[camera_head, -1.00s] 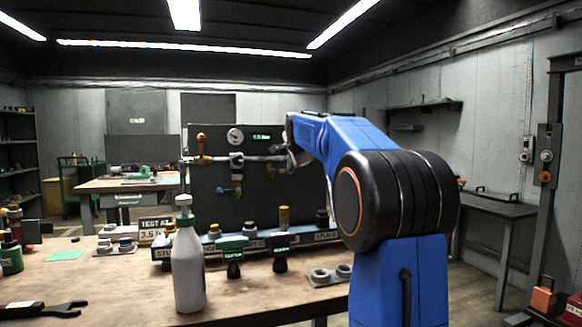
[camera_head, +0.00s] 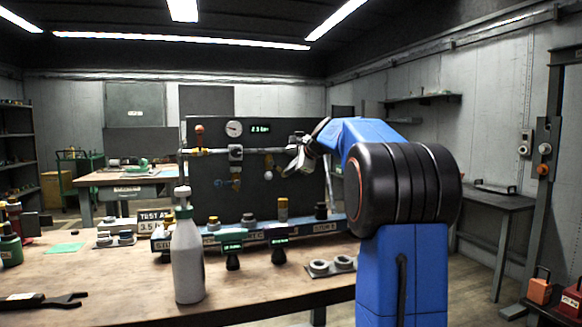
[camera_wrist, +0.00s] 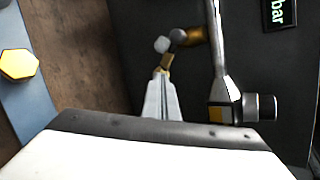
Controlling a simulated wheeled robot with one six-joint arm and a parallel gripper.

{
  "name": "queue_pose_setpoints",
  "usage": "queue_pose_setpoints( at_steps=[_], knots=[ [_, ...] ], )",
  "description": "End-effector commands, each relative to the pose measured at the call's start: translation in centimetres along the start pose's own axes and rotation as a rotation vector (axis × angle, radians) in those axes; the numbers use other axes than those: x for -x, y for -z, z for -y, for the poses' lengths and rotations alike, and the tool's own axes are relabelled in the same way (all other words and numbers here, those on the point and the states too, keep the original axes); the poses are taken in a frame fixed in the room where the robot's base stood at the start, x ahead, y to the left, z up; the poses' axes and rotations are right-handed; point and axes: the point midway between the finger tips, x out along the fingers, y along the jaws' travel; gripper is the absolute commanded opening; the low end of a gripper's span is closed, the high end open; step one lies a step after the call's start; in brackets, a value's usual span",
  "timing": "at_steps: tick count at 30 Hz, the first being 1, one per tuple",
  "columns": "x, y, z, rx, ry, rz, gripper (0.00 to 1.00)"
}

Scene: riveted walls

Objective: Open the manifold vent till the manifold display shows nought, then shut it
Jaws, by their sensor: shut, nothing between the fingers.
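The manifold is a pale pipe (camera_head: 262,151) on a dark upright panel (camera_head: 212,176) behind the bench. The manifold display (camera_head: 261,128) shows green digits, seemingly 2.3 bar; the wrist view catches only "bar" on it (camera_wrist: 281,12). A small valve with a pale round end (camera_head: 268,175) hangs below the pipe; I cannot tell for sure that it is the vent. In the wrist view a pale knob (camera_wrist: 162,44) and brass body (camera_wrist: 196,36) lie just beyond my gripper (camera_wrist: 163,76). My gripper is shut and empty, close to the knob; contact is unclear. It also shows in the head view (camera_head: 290,170).
A round gauge (camera_head: 234,128) sits left of the display.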

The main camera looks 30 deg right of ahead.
Motion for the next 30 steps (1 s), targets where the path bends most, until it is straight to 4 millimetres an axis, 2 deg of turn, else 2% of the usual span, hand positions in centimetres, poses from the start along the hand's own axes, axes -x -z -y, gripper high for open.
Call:
queue_pose_setpoints(
  at_steps=[3, 16, 30],
  knots=[
    [-0.3, 0.2, -0.5, -0.063, 0.0, 0.041, 0.0],
    [-1.2, 0.0, -1.6, -0.058, -0.001, 0.04, 0.0],
    [-1.3, 0.0, -1.9, -0.057, -0.001, 0.039, 0.0]
  ],
)
